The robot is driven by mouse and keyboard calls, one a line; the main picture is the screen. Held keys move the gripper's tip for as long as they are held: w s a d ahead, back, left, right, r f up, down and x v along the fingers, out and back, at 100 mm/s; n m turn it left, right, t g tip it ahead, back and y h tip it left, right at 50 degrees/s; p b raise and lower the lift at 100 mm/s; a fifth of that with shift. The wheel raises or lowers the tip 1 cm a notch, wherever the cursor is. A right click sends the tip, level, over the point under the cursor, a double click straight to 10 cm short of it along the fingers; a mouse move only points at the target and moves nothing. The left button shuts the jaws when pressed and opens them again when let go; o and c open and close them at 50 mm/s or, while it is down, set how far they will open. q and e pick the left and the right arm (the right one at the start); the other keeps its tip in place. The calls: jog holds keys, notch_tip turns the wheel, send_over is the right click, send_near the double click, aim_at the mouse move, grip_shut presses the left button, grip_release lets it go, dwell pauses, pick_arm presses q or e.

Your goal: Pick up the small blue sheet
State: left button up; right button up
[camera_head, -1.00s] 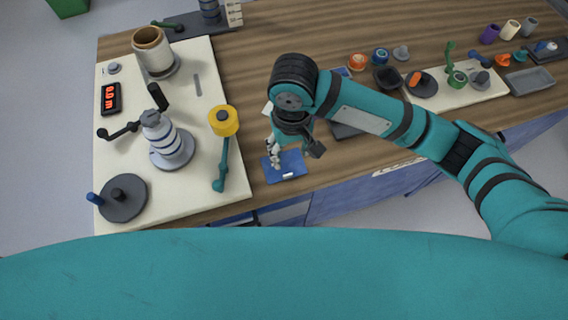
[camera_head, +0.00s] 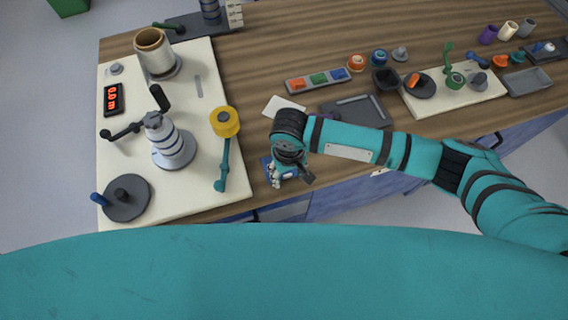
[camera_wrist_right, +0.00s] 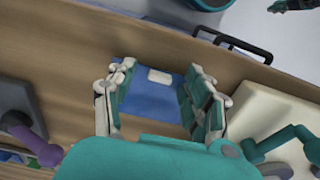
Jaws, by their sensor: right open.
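The small blue sheet (camera_wrist_right: 150,98) lies on the wooden table near its front edge, with a small white label on it. In the head view the sheet (camera_head: 266,162) is mostly hidden under my right gripper (camera_head: 276,180). In the right wrist view my right gripper (camera_wrist_right: 155,95) is open, its fingers on either side of the sheet. I cannot tell whether the fingers touch the sheet or table. My left gripper is not in view.
A cream board (camera_head: 215,190) with a crank device and a yellow roller (camera_head: 224,122) stands left of the gripper. A white card (camera_head: 283,106), a dark tray (camera_head: 352,110) and a strip with coloured buttons (camera_head: 318,80) lie behind it. A cabinet handle (camera_wrist_right: 232,42) shows below the table edge.

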jog(key=c, duration=1)
jog(key=shift+o, duration=0.2)
jog(key=shift+r, duration=0.1)
